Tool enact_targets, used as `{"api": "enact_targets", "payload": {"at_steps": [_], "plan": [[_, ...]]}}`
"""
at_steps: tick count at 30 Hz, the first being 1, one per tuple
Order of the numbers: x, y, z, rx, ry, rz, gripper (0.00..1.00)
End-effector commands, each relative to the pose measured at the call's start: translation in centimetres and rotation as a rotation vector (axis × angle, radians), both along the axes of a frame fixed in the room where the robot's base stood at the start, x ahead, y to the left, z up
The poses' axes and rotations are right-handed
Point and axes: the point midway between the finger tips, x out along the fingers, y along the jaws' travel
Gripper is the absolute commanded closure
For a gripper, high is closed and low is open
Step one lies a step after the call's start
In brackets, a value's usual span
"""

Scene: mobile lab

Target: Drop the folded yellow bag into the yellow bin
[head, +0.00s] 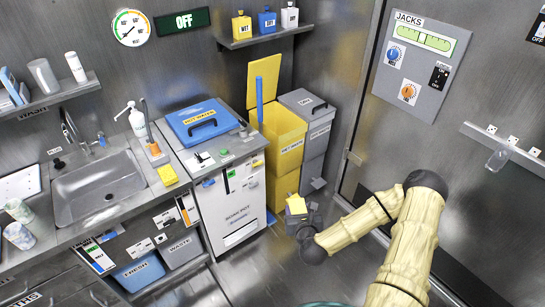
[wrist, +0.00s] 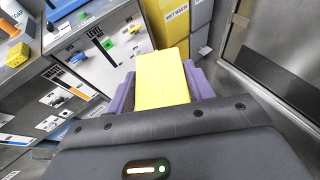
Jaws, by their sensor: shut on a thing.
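The folded yellow bag (wrist: 163,80) sits between the purple fingers of my gripper (wrist: 162,88) in the wrist view, and my gripper is shut on it. In the head view the bag (head: 297,205) shows at the end of my arm, in front of the lower part of the yellow bin and apart from its opening. The yellow bin (head: 284,143) carries a wet waste label, and its lid (head: 265,75) stands open. A blue upright piece shows at its mouth. The bin also shows at the top of the wrist view (wrist: 165,22).
A white cabinet (head: 232,203) with a blue-lidded box (head: 205,122) on top stands left of the bin. A grey bin (head: 309,107) stands to its right. A steel door and wall panel (head: 420,60) are at right. Floor left of my arm is clear.

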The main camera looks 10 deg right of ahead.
Motion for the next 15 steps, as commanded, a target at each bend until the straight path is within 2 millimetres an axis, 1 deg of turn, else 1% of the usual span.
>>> {"api": "enact_targets", "payload": {"at_steps": [8,11,14,15], "plan": [[-0.1,0.0,-0.2,0.001,0.001,-0.001,0.7],[-0.4,-0.2,-1.2,0.001,0.003,-0.003,0.7],[-1.1,-0.4,-3.2,0.003,0.007,-0.007,0.7],[-1.6,-0.5,-4.1,0.001,0.008,-0.007,0.7]]}}
